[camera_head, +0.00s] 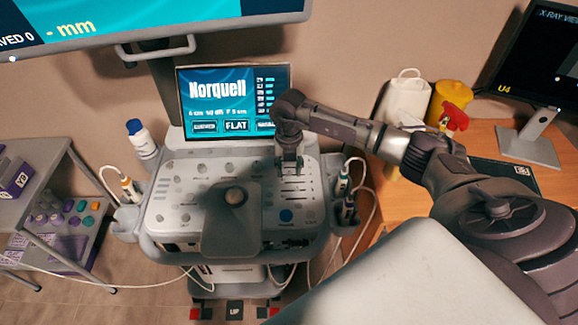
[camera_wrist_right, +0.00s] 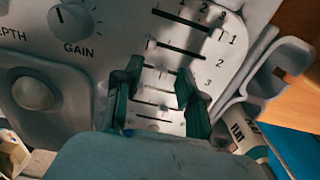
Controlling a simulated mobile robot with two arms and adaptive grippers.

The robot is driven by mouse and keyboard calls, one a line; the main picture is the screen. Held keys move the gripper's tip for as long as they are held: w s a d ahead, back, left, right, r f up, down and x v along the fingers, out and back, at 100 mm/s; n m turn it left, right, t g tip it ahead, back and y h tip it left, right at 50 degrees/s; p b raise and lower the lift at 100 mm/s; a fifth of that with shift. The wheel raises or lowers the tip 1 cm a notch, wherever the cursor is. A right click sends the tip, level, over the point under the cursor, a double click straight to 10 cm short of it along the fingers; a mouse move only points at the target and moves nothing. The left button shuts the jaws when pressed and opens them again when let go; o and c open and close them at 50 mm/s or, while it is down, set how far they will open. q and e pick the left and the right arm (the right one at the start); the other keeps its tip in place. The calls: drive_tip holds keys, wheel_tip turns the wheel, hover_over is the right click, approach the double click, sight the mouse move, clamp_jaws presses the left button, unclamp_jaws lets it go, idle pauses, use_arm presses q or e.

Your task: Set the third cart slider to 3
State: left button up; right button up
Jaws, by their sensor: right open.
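The cart's control panel (camera_head: 175,210) has a block of horizontal slider slots on its right side. In the right wrist view the slots have the scale marks 1, 2, 3 above them and row numbers at the right. The first slot (camera_wrist_right: 181,20) and second slot (camera_wrist_right: 183,50) are clear of the fingers. The third slot (camera_wrist_right: 161,70) lies between the fingertips and is partly hidden; its slider's setting cannot be told. My right gripper (camera_head: 289,168) is open over the slots, and it also shows in the right wrist view (camera_wrist_right: 158,85). I see no left gripper.
The cart's screen (camera_head: 236,100) stands behind the panel. A GAIN knob (camera_wrist_right: 72,18) and a round trackball (camera_wrist_right: 33,93) are left of the slots. Probes (camera_head: 344,185) hang in a holder at the cart's right. A wooden desk (camera_head: 400,212) stands to the right.

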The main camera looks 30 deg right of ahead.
sight(304, 174)
clamp_jaws()
idle(0.4)
drive_tip(key=s+d, duration=0.1)
drive_tip(key=d, duration=0.1)
drive_tip(key=s+d, duration=0.1)
drive_tip(key=d, duration=0.1)
drive_tip(key=shift+s, duration=0.1)
drive_tip(key=shift+a, duration=0.1)
